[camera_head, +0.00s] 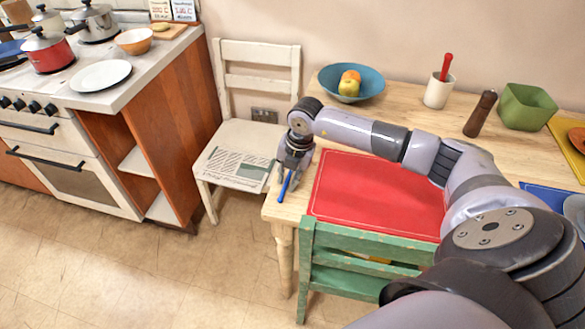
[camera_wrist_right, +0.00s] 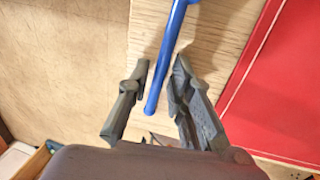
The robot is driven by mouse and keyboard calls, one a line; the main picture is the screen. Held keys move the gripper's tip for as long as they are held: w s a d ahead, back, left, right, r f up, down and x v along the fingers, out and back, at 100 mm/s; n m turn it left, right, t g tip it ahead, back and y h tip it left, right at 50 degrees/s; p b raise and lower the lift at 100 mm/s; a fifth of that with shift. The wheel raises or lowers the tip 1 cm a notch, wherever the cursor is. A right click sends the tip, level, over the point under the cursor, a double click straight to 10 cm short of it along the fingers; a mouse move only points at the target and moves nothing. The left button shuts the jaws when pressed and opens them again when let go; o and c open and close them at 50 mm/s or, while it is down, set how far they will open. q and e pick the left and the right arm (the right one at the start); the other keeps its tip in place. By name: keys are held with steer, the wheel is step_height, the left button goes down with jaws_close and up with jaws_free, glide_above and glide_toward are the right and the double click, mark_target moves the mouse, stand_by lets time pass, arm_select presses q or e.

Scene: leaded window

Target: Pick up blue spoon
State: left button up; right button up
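The blue spoon (camera_head: 285,187) lies on the wooden table near its left edge, left of the red placemat (camera_head: 375,194). In the right wrist view the spoon's blue handle (camera_wrist_right: 167,58) runs down between the two fingers, with space on both sides. My right gripper (camera_head: 287,178) is over the spoon, and it also shows in the right wrist view (camera_wrist_right: 162,85) with its fingers apart. The spoon's bowl is out of the wrist view and hidden by the gripper in the head view. My left gripper is not in view.
A blue bowl with fruit (camera_head: 350,84), a white cup (camera_head: 438,91), a pepper mill (camera_head: 480,114) and a green bowl (camera_head: 527,107) stand at the table's back. A white chair (camera_head: 255,130) is left of the table, and a green chair (camera_head: 360,255) is in front.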

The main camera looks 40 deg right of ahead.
steer(key=shift+c, duration=0.5)
jaws_close()
